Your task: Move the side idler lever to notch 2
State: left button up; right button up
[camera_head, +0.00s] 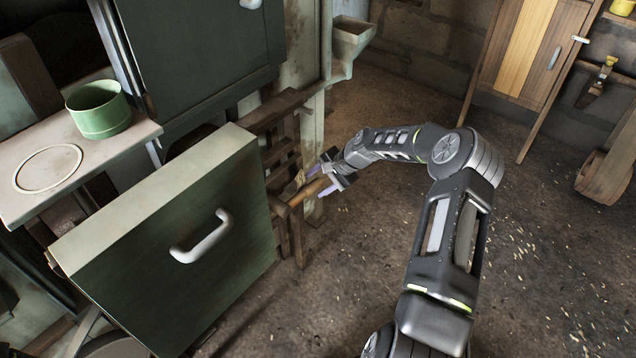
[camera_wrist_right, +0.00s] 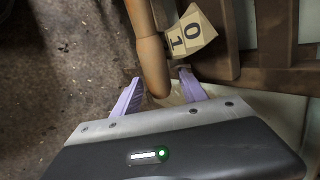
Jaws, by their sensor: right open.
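The side idler lever, a brown wooden handle (camera_head: 308,191), sticks out beside the green cabinet in the head view. In the right wrist view the lever (camera_wrist_right: 151,58) runs from the top edge down between my fingers. My right gripper (camera_wrist_right: 159,77) is open, with one pale purple finger on each side of the handle's end. In the head view my right gripper (camera_head: 322,180) is at the handle. No tag for 2 is readable, and I cannot tell which notch the lever sits in. My left gripper is out of view.
The green cabinet front (camera_head: 190,245) with a pale handle (camera_head: 203,238) stands left of the lever. A wooden frame (camera_head: 285,150) is behind the lever. A green cup (camera_head: 98,108) stands on a pale shelf (camera_head: 28,205). The floor to the right is mostly clear.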

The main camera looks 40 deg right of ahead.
jog(key=v, duration=0.7)
jog(key=shift+s+d+r, duration=0.15)
jog(key=shift+s+r, duration=0.05)
jog(key=shift+r, duration=0.05)
